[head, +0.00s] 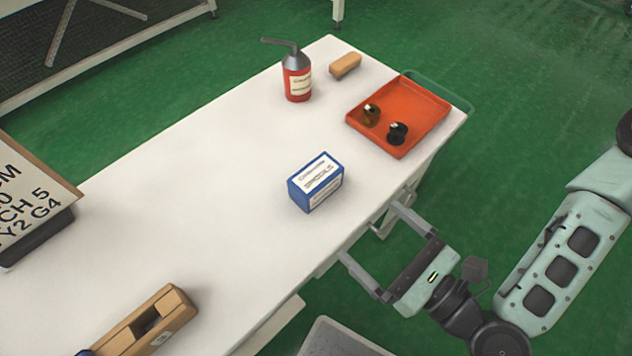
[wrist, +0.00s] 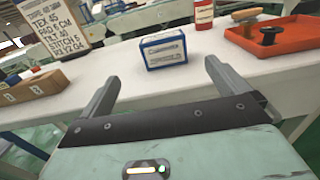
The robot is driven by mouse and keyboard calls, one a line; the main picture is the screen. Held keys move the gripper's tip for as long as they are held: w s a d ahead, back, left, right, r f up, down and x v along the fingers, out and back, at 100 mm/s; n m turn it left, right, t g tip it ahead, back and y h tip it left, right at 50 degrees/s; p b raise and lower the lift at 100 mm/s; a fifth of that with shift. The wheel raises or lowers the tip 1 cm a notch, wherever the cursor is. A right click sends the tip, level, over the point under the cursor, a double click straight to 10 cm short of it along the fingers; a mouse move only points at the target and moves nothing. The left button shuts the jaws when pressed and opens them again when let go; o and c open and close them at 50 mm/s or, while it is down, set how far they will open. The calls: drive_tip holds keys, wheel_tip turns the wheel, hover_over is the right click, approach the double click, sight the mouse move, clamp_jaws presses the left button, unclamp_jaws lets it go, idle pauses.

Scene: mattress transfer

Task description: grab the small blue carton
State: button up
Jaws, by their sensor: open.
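The small blue carton (head: 316,182) has white labels and sits on the white table, near its front edge. It also shows in the wrist view (wrist: 164,50), ahead of the fingers and between their lines. My gripper (head: 368,229) is open and empty. In the head view it is just off the table's front edge, to the lower right of the carton and apart from it.
On the white table (head: 215,185), an orange tray (head: 428,108) holds two small spools. A red bottle (head: 297,80) and a tan block (head: 345,65) stand behind. A text sign (head: 25,195) and a wooden tool (head: 150,320) are at left. The table around the carton is clear.

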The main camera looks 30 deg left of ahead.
drive_tip(key=b, duration=0.6)
approach(306, 167)
drive_tip(key=a, duration=0.1)
drive_tip(key=a+b, duration=0.1)
drive_tip(key=a+f, duration=0.1)
drive_tip(key=shift+w+a+b, duration=0.3)
drive_tip(key=shift+w+b, duration=0.05)
drive_tip(key=shift+w, duration=0.05)
drive_tip(key=shift+w+x, duration=0.15)
drive_tip(key=shift+x, duration=1.2)
drive_tip(key=shift+w+x, duration=0.15)
drive_tip(key=shift+x, duration=1.25)
drive_tip(key=shift+d, duration=0.1)
drive_tip(key=c, duration=1)
